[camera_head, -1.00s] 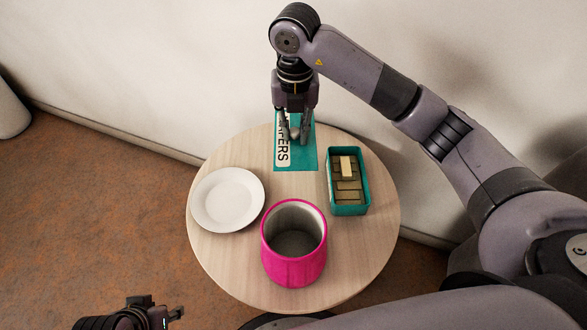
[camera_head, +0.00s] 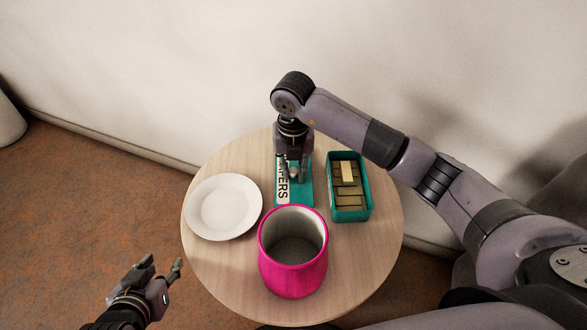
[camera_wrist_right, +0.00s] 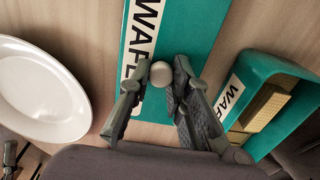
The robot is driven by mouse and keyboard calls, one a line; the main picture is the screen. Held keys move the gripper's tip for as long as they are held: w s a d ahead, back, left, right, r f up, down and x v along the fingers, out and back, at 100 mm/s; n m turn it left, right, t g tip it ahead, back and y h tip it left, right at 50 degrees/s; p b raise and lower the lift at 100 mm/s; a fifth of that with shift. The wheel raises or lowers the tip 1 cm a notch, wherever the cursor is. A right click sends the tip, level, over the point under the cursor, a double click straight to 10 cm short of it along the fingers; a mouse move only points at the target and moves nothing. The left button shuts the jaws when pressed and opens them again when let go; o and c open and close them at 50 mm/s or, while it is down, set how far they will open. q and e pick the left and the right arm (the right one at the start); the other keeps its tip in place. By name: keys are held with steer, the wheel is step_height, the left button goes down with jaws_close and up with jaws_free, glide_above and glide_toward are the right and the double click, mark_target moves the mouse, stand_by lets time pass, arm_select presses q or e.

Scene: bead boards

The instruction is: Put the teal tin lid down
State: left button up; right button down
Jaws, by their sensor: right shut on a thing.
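The teal tin lid (camera_head: 306,192) has a white label with dark lettering and a round pale knob (camera_wrist_right: 160,73). My right gripper (camera_head: 293,174) is above it, pointing down, with its fingers shut on the knob. In the right wrist view the lid (camera_wrist_right: 185,35) lies flat under the fingers. I cannot tell whether it touches the table or hangs just above it. The teal tin (camera_head: 350,215) stands open to the right, with several tan wafers inside. My left gripper (camera_head: 164,263) is open and empty, off the table's lower left.
A white plate (camera_head: 223,207) lies left of the lid. A pink pot (camera_head: 293,278), open at the top, stands just in front of the lid. The round wooden table (camera_head: 238,157) is bare behind the plate and along its right edge (camera_head: 385,225). A wall is behind.

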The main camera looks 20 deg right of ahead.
mark_target(294, 171)
steer(key=shift+f, duration=0.15)
steer(key=c, duration=1.5)
jaws_free()
arm_select(q)
steer(key=shift+w+r, duration=0.15)
steer(key=shift+w, duration=0.05)
arm_select(e)
steer(key=shift+o, duration=0.2)
step_height(294, 171, up, 8)
steer(key=shift+f+p, duration=0.1)
steer(key=shift+p, duration=0.95)
arm_select(q)
steer(key=s+a+f+g, duration=0.1)
steer(key=s+g, duration=0.1)
steer(key=s, duration=0.3)
steer(key=s+a+f+g+y, duration=0.1)
steer(key=s+a+f+g, duration=0.1)
steer(key=s, duration=0.3)
steer(key=shift+s+g+p, duration=0.15)
steer(key=shift+g+p, duration=0.3)
steer(key=shift+g, duration=0.25)
arm_select(e)
step_height(294, 171, up, 5)
steer(key=shift+f, duration=0.2)
arm_select(q)
steer(key=shift+a+f, duration=0.1)
steer(key=shift+a, duration=0.1)
arm_select(e)
steer(key=shift+a+f, duration=0.1)
